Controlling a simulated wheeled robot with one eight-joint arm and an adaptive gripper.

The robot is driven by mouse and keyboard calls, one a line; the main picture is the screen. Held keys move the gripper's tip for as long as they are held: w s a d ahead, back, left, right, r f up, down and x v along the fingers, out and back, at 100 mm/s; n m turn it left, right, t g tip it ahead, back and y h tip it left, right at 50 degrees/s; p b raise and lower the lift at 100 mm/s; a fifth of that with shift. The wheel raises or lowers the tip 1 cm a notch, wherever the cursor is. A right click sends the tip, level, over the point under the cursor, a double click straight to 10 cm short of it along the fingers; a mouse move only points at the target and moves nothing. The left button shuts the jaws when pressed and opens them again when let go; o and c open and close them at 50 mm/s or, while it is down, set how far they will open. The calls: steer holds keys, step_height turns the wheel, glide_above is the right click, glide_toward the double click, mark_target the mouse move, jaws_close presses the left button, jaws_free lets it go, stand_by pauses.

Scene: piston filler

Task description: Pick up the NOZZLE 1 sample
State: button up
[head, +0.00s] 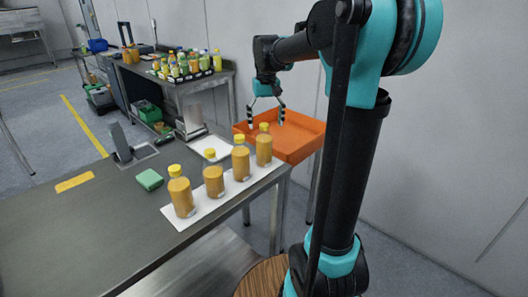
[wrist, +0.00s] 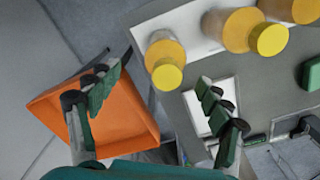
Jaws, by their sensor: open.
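Several bottles of orange liquid with yellow caps stand upright in a row on a white mat (head: 208,205). No label is readable, so I cannot tell which is the NOZZLE 1 sample. The row runs from the nearest bottle (head: 180,196) through the second (head: 213,181) and third (head: 241,162) to the farthest (head: 263,149). The second looks less full. My gripper (head: 266,124) is open and empty, above and behind the farthest bottle. In the wrist view, one bottle (wrist: 163,48) appears between and beyond my fingertips (wrist: 164,70), apart from them.
An orange tray (head: 300,143) sits just behind the row, below my gripper. A green block (head: 150,180), a yellow strip (head: 75,182) and a grey upright device (head: 121,143) are on the table. A back table holds a crate of bottles (head: 183,66). The table's left front is clear.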

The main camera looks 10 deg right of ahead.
mark_target(264, 141)
step_height(264, 141, down, 2)
steer(key=shift+f, duration=0.25)
steer(key=shift+s+a+f, duration=0.1)
steer(key=shift+a+f, duration=0.1)
steer(key=shift+f, duration=1.1)
steer(key=shift+s+a+f, duration=0.1)
steer(key=shift+a+f, duration=0.1)
steer(key=shift+f, duration=1.1)
steer(key=shift+c, duration=0.4)
steer(key=c, duration=1.6)
